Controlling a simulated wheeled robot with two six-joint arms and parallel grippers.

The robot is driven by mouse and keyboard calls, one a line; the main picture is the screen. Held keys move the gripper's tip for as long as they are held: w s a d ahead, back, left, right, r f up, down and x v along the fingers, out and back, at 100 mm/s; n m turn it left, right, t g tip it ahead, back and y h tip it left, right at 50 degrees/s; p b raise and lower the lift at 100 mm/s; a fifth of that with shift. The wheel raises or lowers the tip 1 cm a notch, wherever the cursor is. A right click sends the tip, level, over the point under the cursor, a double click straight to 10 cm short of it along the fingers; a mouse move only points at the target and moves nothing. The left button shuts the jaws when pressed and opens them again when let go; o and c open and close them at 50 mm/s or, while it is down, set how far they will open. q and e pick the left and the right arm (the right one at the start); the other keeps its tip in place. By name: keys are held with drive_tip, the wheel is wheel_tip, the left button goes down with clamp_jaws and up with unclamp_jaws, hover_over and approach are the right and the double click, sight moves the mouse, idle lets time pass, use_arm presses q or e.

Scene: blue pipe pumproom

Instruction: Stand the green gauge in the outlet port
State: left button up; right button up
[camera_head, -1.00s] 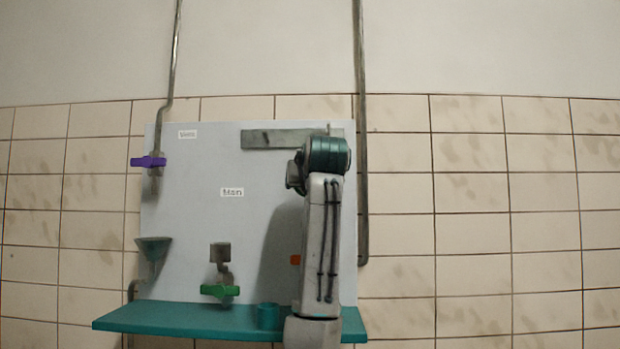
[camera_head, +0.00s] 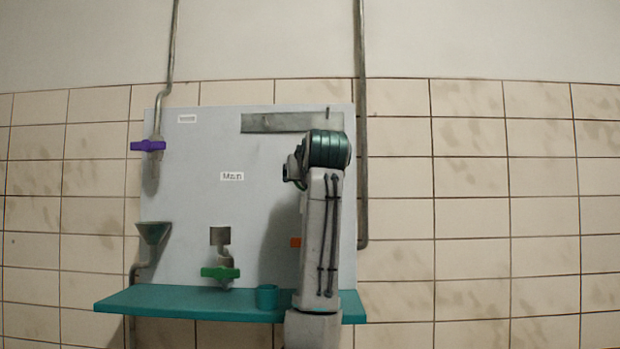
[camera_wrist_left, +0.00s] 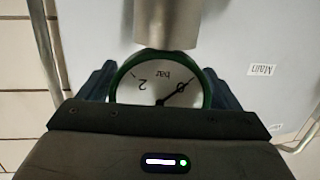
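The green gauge (camera_wrist_left: 150,88) has a green rim and a pale dial marked 0, 2 and bar, upside down in the left wrist view. My left gripper (camera_wrist_left: 160,82) is shut on it, with a dark teal finger on each side. A grey cylinder (camera_wrist_left: 167,20) meets or overlaps the gauge's rim; I cannot tell whether it is a port or the gauge's own stem. In the head view one arm of mine hides the gauge and gripper. A grey upright socket (camera_head: 220,236) stands above a green valve handle (camera_head: 220,272); I cannot tell which port is the outlet. My right gripper is not in view.
A grey panel (camera_head: 190,210) carries a purple valve handle (camera_head: 147,146), a funnel (camera_head: 153,233) and a Main label (camera_head: 232,176). An orange piece (camera_head: 295,242) shows beside my arm. A pipe (camera_head: 362,150) runs along the panel's right edge.

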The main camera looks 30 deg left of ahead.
use_arm(q)
drive_tip(key=shift+o, duration=1.1)
drive_tip(key=shift+s+d, duration=0.15)
drive_tip(key=b+v, duration=0.6)
drive_tip(key=v, duration=0.4)
drive_tip(key=shift+s, duration=0.15)
drive_tip(key=shift+d, duration=0.2)
